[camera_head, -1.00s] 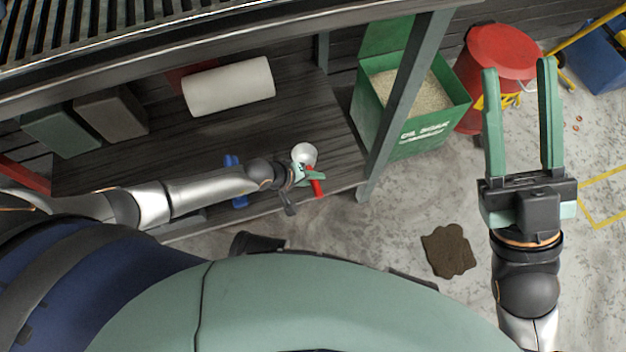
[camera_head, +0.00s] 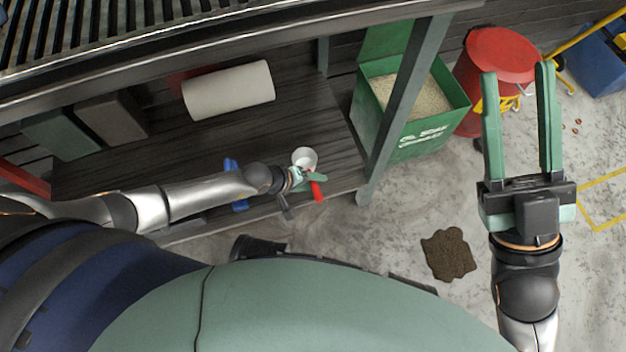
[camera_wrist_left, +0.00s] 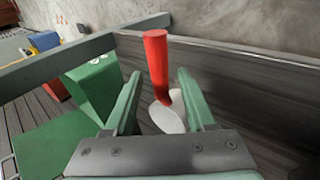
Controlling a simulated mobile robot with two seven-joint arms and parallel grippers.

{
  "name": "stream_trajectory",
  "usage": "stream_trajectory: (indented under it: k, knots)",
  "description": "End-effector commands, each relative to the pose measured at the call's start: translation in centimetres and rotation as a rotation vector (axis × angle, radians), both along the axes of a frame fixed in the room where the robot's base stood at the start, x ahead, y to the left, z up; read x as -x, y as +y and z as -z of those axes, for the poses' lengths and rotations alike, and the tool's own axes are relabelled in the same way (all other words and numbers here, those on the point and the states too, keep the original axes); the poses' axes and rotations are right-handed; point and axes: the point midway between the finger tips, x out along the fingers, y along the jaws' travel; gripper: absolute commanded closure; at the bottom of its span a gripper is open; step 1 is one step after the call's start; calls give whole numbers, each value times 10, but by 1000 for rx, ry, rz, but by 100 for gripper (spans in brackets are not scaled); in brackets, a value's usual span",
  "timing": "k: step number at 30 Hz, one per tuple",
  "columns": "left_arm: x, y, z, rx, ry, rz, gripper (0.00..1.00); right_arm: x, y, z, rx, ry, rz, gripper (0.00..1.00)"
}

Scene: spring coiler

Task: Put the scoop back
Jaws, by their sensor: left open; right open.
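The scoop has a red handle (camera_head: 317,190) and a pale bowl (camera_head: 305,158); it is at the right end of the dark lower shelf (camera_head: 240,135). My left gripper (camera_head: 310,182) is open at the scoop. In the left wrist view, the red handle (camera_wrist_left: 157,65) rises between the open fingers of my left gripper (camera_wrist_left: 160,90), with gaps on both sides, and the pale bowl (camera_wrist_left: 165,115) lies below it. The bowl is partly hidden by the gripper. My right gripper (camera_head: 518,75) is open and empty above the floor at the right.
A green bin (camera_head: 425,140) of pale granules stands right of the shelf, behind the shelf post (camera_head: 400,110). A red drum (camera_head: 500,55) is beside it. A white roll (camera_head: 229,90) and a blue item (camera_head: 235,185) are on the shelf. A dark spill (camera_head: 448,254) marks the floor.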

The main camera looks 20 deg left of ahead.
Motion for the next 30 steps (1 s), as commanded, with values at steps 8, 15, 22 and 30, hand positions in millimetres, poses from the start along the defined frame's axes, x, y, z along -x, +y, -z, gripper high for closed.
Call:
stream_trajectory:
  k: [8,15,22,30]
  knots:
    - [25,26,-51,-2,1,1,45,2,-5,-47,-36,-10,-11,55]
    - [44,44,-81,-1,1,0,45,3,-8,-69,-51,-17,-21,55]
    - [50,50,-90,1,-1,0,45,4,-9,-75,-50,-26,-23,55]
    - [50,50,-90,0,-1,-1,45,4,-9,-74,-50,-28,-21,55]
